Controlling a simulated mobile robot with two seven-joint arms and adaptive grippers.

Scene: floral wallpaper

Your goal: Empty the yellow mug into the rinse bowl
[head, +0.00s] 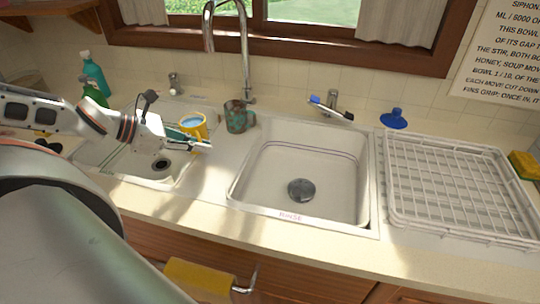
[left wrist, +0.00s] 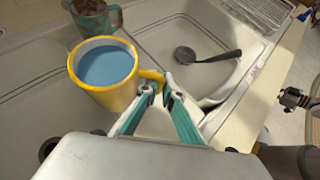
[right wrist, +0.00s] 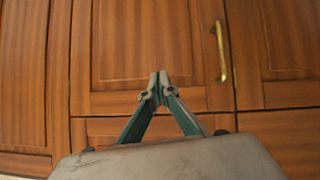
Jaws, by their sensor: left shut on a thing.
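The yellow mug (head: 187,132) is roughly upright above the back right edge of the left basin. Blue liquid fills it nearly to the rim in the left wrist view (left wrist: 107,66). My left gripper (head: 206,147) is shut on the mug's handle, with the fingertips (left wrist: 161,85) around it. The rinse bowl (head: 334,208), the right basin marked "RINSE", lies to the right of the mug.
A greenish-brown mug (head: 238,118) stands right behind the yellow mug, between the basins. A tall faucet (head: 245,60) rises behind it. A white wire rack (head: 455,190) is right of the rinse bowl. A yellow towel (head: 198,278) hangs on a front bar.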

